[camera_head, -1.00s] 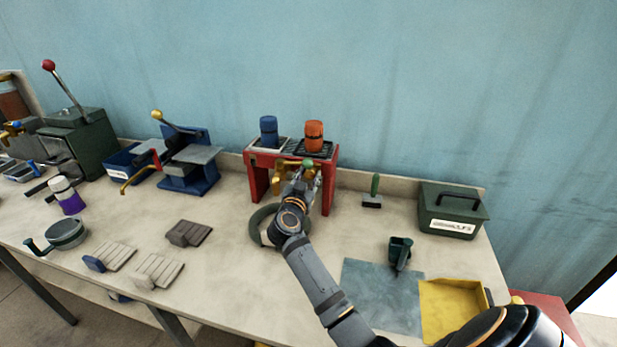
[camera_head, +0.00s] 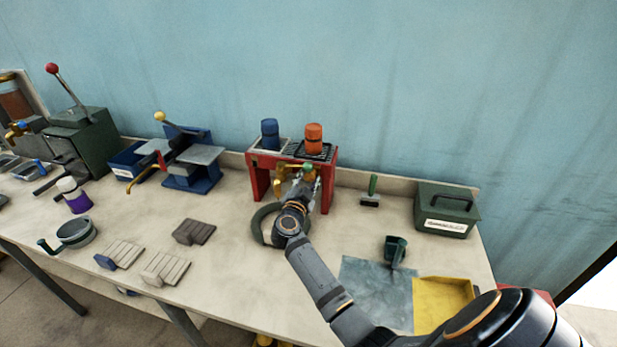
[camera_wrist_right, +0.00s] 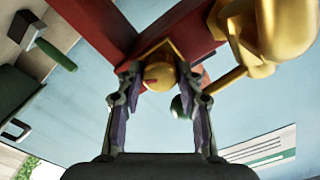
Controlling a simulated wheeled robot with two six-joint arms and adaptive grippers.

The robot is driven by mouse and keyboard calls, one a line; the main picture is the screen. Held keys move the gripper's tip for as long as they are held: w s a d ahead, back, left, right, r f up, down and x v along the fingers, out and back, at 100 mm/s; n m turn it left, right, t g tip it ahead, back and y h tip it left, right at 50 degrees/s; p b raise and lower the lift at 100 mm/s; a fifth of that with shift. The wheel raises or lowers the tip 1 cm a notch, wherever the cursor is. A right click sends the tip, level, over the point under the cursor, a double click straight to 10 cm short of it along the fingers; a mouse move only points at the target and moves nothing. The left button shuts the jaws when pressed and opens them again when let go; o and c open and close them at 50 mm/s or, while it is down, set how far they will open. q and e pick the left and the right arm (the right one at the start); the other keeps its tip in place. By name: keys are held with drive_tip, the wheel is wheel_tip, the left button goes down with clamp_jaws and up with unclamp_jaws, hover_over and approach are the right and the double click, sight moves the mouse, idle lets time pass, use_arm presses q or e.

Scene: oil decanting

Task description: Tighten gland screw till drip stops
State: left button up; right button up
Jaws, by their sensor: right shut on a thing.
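A red stand (camera_head: 328,187) holds brass taps (camera_head: 281,181) beneath a blue drum (camera_head: 270,134) and an orange drum (camera_head: 314,138). A green knob (camera_head: 308,169) shows just above my right gripper (camera_head: 303,188). In the wrist view, my right gripper (camera_wrist_right: 159,83) is shut on a round brass gland screw (camera_wrist_right: 159,76) with a red mark on its face. The larger brass tap body (camera_wrist_right: 265,35) is at the upper right, and the green knob (camera_wrist_right: 181,106) is behind the right finger. In the head view my wrist hides the screw. No drip is visible. My left gripper is out of view.
A green-handled brush or scraper (camera_head: 371,192), a green box (camera_head: 447,210), a dark scoop (camera_head: 396,250) and a yellow tray (camera_head: 440,300) are to the right. Blue equipment (camera_head: 190,165) stands left.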

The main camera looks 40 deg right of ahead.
drive_tip(key=o, duration=1.2)
